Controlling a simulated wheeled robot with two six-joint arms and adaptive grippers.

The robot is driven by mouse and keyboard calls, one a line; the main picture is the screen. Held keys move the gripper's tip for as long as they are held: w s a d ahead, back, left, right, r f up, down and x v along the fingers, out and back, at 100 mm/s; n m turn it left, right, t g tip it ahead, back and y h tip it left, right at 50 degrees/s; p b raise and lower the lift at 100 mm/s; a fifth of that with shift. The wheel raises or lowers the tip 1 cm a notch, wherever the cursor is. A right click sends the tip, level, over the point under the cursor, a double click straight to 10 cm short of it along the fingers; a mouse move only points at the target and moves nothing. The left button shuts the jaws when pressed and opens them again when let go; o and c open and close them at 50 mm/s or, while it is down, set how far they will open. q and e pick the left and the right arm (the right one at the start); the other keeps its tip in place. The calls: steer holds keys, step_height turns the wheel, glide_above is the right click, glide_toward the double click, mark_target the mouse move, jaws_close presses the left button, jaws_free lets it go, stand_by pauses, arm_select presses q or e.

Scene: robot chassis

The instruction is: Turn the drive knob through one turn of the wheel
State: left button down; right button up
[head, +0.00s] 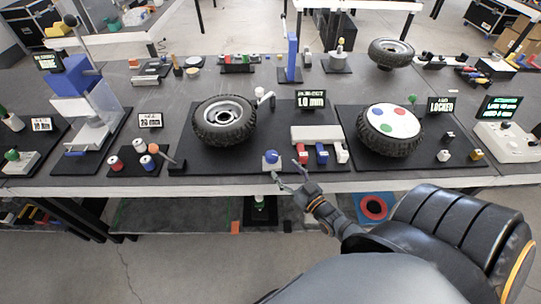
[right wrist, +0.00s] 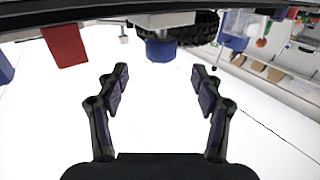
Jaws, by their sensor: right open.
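The drive knob (head: 271,157) is a small blue and white piece at the front edge of the black board, in front of the black-tyred wheel (head: 202,130) with a grey hub. My right gripper (head: 288,172) is open and empty, just in front of and slightly right of the knob in the head view. In the right wrist view the blue knob (right wrist: 160,50) lies beyond the open fingertips (right wrist: 159,80), roughly centred between them and not touching. The tyre (right wrist: 197,28) shows behind it, partly hidden by the knob and a dark edge. My left gripper is not in view.
Red, blue and white blocks (head: 321,154) stand right of the knob below a "1.0 mm" display (head: 311,100). A second wheel (head: 390,130) with a coloured disc lies further right. A lever with an orange-red ball (head: 154,149) stands left. A red block (right wrist: 65,45) shows in the wrist view.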

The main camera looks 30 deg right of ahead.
mark_target(275, 162)
steer(key=w, duration=0.5)
steer(key=shift+a+f, duration=0.3)
steer(key=w+b, duration=0.1)
steer(key=w, duration=0.1)
steer(key=shift+w, duration=0.3)
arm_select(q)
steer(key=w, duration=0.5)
arm_select(e)
steer(key=shift+w+d, duration=0.1)
steer(key=shift+w, duration=0.35)
steer(key=shift+c, duration=1.6)
steer(key=c, duration=0.5)
steer(key=shift+r, duration=0.1)
steer(key=c, duration=0.3)
steer(key=h+p, duration=0.1)
steer(key=p, duration=0.1)
steer(key=m+h+p, duration=0.1)
steer(key=p, duration=0.2)
steer(key=shift+r, duration=0.3)
steer(key=shift+c, duration=0.2)
steer(key=shift+f+h, duration=0.15)
steer(key=shift+h, duration=0.15)
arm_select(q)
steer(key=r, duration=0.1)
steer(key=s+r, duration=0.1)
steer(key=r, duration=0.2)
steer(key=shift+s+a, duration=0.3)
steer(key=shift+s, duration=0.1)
arm_select(e)
steer(key=shift+f, duration=0.15)
